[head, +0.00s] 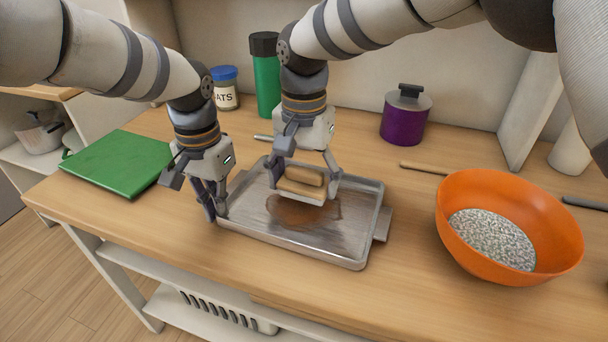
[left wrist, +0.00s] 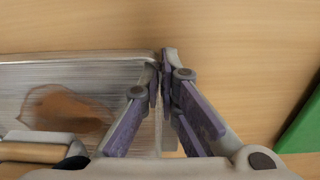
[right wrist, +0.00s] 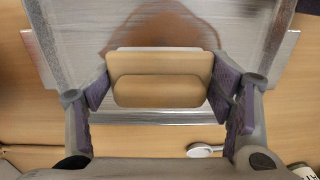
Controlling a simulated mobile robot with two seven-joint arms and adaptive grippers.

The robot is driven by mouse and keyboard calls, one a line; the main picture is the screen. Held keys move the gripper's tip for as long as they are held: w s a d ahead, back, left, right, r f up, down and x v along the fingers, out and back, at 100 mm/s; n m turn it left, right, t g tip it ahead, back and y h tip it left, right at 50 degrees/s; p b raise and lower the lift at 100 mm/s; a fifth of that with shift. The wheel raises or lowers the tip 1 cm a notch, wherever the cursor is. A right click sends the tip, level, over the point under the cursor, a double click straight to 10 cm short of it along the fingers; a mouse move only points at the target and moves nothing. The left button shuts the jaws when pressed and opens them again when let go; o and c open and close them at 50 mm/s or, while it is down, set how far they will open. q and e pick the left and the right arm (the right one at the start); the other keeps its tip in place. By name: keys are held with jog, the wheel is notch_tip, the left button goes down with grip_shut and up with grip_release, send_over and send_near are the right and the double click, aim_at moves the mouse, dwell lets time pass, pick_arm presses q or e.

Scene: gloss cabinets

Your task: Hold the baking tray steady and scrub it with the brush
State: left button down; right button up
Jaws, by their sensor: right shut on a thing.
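The metal baking tray (head: 345,240) lies on the wooden counter with a brown stain (head: 303,212) on its floor. My right gripper (head: 306,187) is shut on the wooden brush (head: 300,190), one finger at each end, as the right wrist view shows (right wrist: 158,92). The brush is over the far part of the stain; its underside is hidden, so I cannot tell whether it touches the tray. My left gripper (head: 213,212) is at the tray's left edge. In the left wrist view its fingertips (left wrist: 162,65) come together with the tray's rim between them.
An orange bowl (head: 455,215) with grey-white contents stands right of the tray. A green book-like item (head: 115,160) lies at left. A purple pot (head: 405,118), green bottle (head: 267,85) and labelled jar (head: 226,92) stand behind. A wooden-handled utensil (head: 423,168) lies behind the bowl.

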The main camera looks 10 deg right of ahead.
jog(key=shift+f, duration=1.75)
jog(key=shift+d, duration=0.1)
